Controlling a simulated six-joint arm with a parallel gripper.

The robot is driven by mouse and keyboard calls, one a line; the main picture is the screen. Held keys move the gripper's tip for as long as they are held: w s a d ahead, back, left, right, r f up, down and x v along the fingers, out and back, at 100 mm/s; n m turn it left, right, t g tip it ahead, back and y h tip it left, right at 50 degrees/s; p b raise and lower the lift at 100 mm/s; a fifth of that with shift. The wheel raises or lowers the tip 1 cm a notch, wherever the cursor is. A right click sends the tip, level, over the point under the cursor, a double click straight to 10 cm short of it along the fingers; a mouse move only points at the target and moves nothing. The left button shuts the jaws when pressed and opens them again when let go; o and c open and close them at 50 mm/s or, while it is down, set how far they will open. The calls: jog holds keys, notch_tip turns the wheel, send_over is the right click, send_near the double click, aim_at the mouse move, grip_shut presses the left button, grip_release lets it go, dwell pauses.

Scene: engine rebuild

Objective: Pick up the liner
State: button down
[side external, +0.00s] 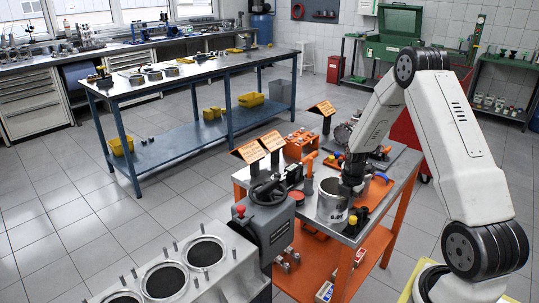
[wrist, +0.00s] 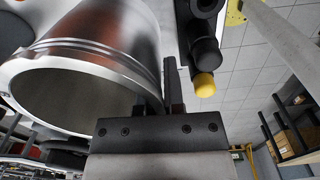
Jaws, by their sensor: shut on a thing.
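The liner (side external: 331,203) is a shiny metal sleeve with a dark marking low on its side, standing upright at the near part of the orange cart's top in the side view. In the wrist view the liner (wrist: 125,35) fills the upper left, its open end and grooved rim facing the camera. My gripper (side external: 349,190) is at the liner's right-hand upper rim. In the wrist view my gripper (wrist: 158,88) is shut on the liner's wall, one finger inside and one outside. I cannot tell whether the liner's base touches the cart.
The orange cart (side external: 364,243) carries tools and parts close around the liner. A grey vise-like device (side external: 268,215) stands to its left. An engine block (side external: 205,252) with open bores is at the front left. A blue-framed bench (side external: 190,78) stands behind, with open floor between.

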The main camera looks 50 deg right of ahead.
jog(key=shift+r, duration=0.1)
jog(key=shift+r, duration=0.7)
jog(key=s+a+r, duration=0.7)
jog(key=s+r, duration=0.4)
jog(key=s, duration=0.1)
jog(key=shift+a+r, duration=0.2)
jog(key=shift+r, duration=0.15)
dwell(0.5)
